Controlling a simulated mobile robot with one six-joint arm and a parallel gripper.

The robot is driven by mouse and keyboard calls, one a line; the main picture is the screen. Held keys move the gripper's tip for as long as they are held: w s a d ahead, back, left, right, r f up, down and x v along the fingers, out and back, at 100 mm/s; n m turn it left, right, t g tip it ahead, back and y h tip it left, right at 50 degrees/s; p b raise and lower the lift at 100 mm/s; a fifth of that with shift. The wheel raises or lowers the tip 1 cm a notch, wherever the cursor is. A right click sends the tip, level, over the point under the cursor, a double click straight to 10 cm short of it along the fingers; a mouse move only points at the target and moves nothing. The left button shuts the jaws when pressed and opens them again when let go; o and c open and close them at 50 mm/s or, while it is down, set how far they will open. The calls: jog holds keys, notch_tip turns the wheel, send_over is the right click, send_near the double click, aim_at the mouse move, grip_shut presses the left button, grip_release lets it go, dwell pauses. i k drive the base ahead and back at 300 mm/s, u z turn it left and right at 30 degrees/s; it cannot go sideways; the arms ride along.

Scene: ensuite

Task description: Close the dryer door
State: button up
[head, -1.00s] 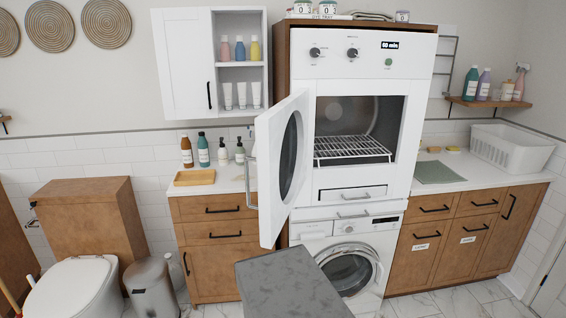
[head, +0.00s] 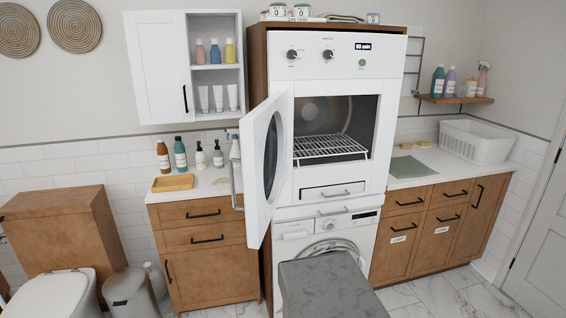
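The dryer (head: 332,68) is the white upper machine in a tall wooden housing. Its door (head: 268,165) stands wide open, hinged on the left of the opening and swung out towards me. The door has a dark oval window and a metal handle (head: 236,180) on its left edge. A wire rack (head: 328,147) shows inside the open drum space. My gripper is not in view.
A washing machine (head: 300,243) stands below the dryer. A grey-topped block (head: 330,288) is in front of it at the bottom. Counters with bottles (head: 181,153) and a white basket (head: 475,142) flank the machines. A toilet (head: 50,293) and bin (head: 128,293) are at the left.

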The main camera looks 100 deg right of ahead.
aim_at(263, 131)
jog(key=u, duration=1.2)
jog(key=k, duration=0.1)
jog(key=z, duration=2.65)
jog(key=k, duration=0.2)
jog(key=z, duration=2)
jog(key=k, duration=0.7)
jog(key=u, duration=0.15)
jog(key=i, duration=0.45)
